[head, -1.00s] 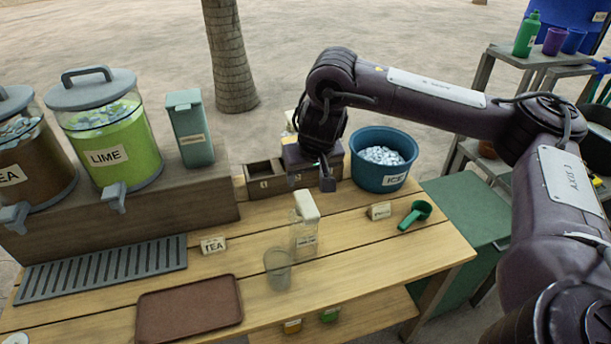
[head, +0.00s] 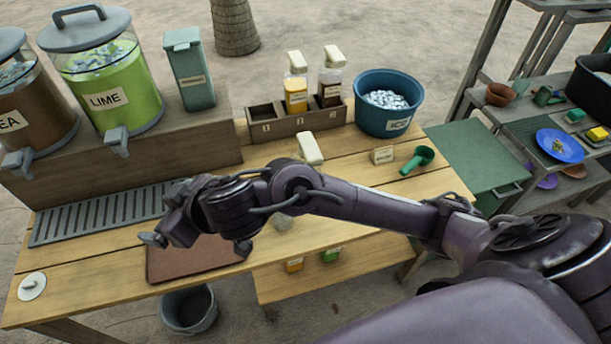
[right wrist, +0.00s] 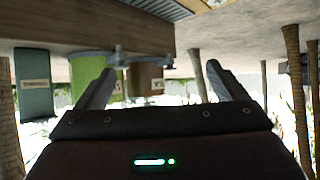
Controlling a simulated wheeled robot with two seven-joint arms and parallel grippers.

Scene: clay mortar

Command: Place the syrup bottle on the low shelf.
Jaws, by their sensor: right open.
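My right gripper (head: 160,226) is open and empty, above the brown tray (head: 165,265) at the counter's front left. In the right wrist view the two open fingers (right wrist: 160,72) have nothing between them. Three pump-type bottles with cream tops show: an amber one (head: 296,95) and a dark brown one (head: 330,88) in the wooden caddy, and a clear one (head: 311,150) on the counter, its lower part hidden by my right arm. Their labels are too small to read. The low wooden shelf (head: 350,285) is under the counter, with yellow and green items on it. My left gripper is not in view.
The lime dispenser (head: 105,85) and a tea dispenser stand on the raised ledge at left. The blue ice bucket (head: 385,110) and green scoop (head: 418,160) are at right. A grey bin (head: 190,310) stands below the counter.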

